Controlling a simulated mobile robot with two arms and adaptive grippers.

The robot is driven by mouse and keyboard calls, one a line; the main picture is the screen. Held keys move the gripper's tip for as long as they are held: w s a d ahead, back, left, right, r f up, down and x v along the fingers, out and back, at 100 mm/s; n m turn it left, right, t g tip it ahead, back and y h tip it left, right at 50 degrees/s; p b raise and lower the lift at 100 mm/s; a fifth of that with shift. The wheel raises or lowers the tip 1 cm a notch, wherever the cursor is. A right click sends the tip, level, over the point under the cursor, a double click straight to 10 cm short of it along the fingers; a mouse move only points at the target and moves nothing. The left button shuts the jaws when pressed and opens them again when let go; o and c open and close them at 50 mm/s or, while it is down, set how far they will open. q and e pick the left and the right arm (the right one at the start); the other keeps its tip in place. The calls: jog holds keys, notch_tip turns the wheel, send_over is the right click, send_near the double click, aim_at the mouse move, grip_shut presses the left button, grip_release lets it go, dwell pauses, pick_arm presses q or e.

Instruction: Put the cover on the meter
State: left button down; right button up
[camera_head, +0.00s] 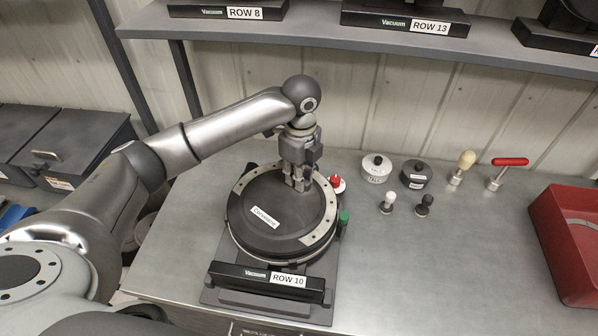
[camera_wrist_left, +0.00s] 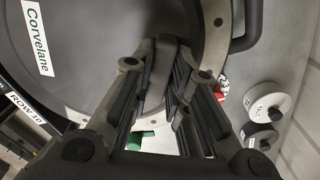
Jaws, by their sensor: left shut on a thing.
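The cover (camera_head: 268,196) is a black disc with a white "Corvelane" label; in the left wrist view the cover (camera_wrist_left: 85,60) fills the upper left. It lies over the round meter (camera_head: 318,238), whose pale bolted rim shows around it; whether it is fully seated I cannot tell. The meter's base carries a "ROW 10" plate (camera_head: 270,282). My left gripper (camera_head: 299,184) points down at the cover's far right part. In the wrist view its fingers (camera_wrist_left: 168,85) are closed on a dark raised grip of the cover, largely hidden between them. My right gripper is not in view.
A red knob (camera_head: 338,183) and a green knob (camera_head: 343,219) sit at the meter's right side. White and black weights (camera_head: 376,168), small knobbed tools and a red tray (camera_head: 570,240) stand further right. A shelf (camera_head: 330,35) runs above. The front right of the table is clear.

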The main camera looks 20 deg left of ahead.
pick_arm(q)
jog(key=shift+f+p, duration=0.35)
jog(key=shift+p, duration=0.2)
dwell(0.9)
jog(key=shift+f, duration=0.15)
jog(key=shift+p, duration=0.75)
jog(key=shift+f, duration=0.1)
dwell(0.5)
jog(key=c, duration=1.3)
grip_release()
jog(key=shift+c, duration=0.6)
